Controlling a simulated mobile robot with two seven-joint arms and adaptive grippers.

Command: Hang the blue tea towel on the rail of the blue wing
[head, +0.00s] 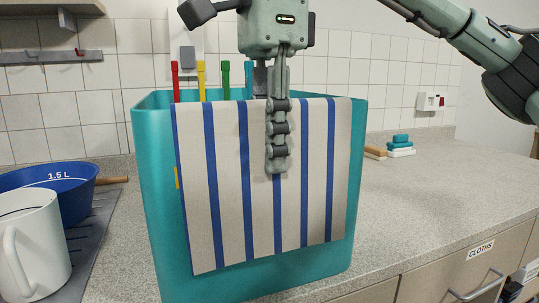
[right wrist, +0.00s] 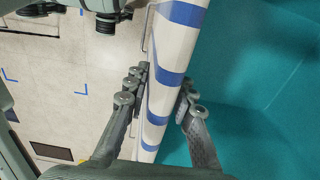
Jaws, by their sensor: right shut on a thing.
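The tea towel (head: 228,190), white with blue stripes, hangs down flat over the near side of a teal bin (head: 160,220). Its top edge lies along the bin's near rim. My right gripper (head: 277,135) is shut on the towel's top edge near its middle, with one finger in front and the other behind. In the right wrist view the fingers (right wrist: 160,95) lie on both sides of the striped towel (right wrist: 172,55). Behind the bin, red, yellow, green and blue upright pieces (head: 249,78) show. The blue one is mostly hidden by my gripper. My left gripper is not in view.
A blue bowl (head: 68,197) marked 1.5 L and a white mug (head: 35,245) stand at left on a grey mat. Coloured blocks (head: 400,145) lie at the back right. The counter (head: 440,190) right of the bin is clear. A drawer labelled CLOTHS (head: 470,275) is below.

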